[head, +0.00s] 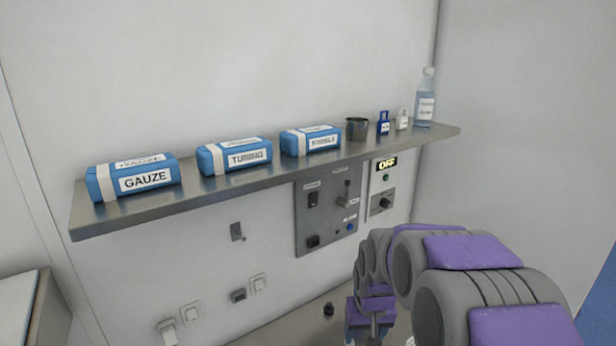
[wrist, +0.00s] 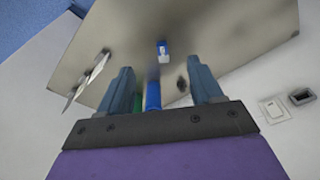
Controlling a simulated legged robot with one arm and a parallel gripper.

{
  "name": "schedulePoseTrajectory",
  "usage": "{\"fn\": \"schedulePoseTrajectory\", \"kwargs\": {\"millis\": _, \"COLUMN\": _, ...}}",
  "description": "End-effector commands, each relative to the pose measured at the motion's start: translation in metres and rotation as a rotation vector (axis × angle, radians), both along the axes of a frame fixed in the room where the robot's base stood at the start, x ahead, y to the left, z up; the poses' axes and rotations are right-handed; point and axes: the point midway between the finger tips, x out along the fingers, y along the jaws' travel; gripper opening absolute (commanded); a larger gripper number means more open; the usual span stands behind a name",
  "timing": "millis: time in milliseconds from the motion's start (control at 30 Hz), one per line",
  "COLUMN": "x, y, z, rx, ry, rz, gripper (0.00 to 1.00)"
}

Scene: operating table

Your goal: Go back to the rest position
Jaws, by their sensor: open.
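My gripper (wrist: 164,76) is open, with its two blue-grey fingers apart in the wrist view. A blue cylinder (wrist: 153,96) shows between the fingers, partly hidden by the gripper's dark bar; I cannot tell whether it touches them. In the head view my arm reaches in from the lower right, and my gripper (head: 370,322) is low at the bottom edge, over the lower metal surface (head: 285,330). Its fingertips are not clear there. A small white and blue item (wrist: 163,48) lies beyond the fingers in the wrist view.
A wall shelf (head: 225,187) holds a gauze pack (head: 135,179), two more blue packs (head: 235,157) (head: 311,140), a metal cup (head: 357,129), small bottles (head: 383,123) and a clear bottle (head: 426,98). A control panel (head: 328,215) is below. A small dark item (head: 328,309) stands left of my gripper.

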Motion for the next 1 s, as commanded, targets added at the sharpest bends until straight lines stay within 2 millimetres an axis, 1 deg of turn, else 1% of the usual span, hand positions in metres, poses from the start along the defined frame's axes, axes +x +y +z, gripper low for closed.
{"fn": "schedulePoseTrajectory", "kwargs": {"millis": 33, "x": -0.013, "y": 0.000, "z": 0.007, "rx": 0.000, "ry": 0.010, "rz": 0.000, "gripper": 0.65}}
{"fn": "schedulePoseTrajectory", "kwargs": {"millis": 100, "x": -0.031, "y": 0.000, "z": 0.014, "rx": -0.001, "ry": 0.027, "rz": -0.001, "gripper": 0.65}}
{"fn": "schedulePoseTrajectory", "kwargs": {"millis": 167, "x": -0.046, "y": 0.000, "z": 0.018, "rx": -0.001, "ry": 0.043, "rz": -0.002, "gripper": 0.65}}
{"fn": "schedulePoseTrajectory", "kwargs": {"millis": 500, "x": -0.139, "y": 0.000, "z": 0.041, "rx": -0.003, "ry": 0.135, "rz": -0.008, "gripper": 0.65}}
{"fn": "schedulePoseTrajectory", "kwargs": {"millis": 800, "x": -0.221, "y": 0.000, "z": 0.051, "rx": -0.006, "ry": 0.216, "rz": -0.016, "gripper": 0.65}}
{"fn": "schedulePoseTrajectory", "kwargs": {"millis": 1000, "x": -0.276, "y": -0.001, "z": 0.052, "rx": -0.007, "ry": 0.268, "rz": -0.023, "gripper": 0.65}}
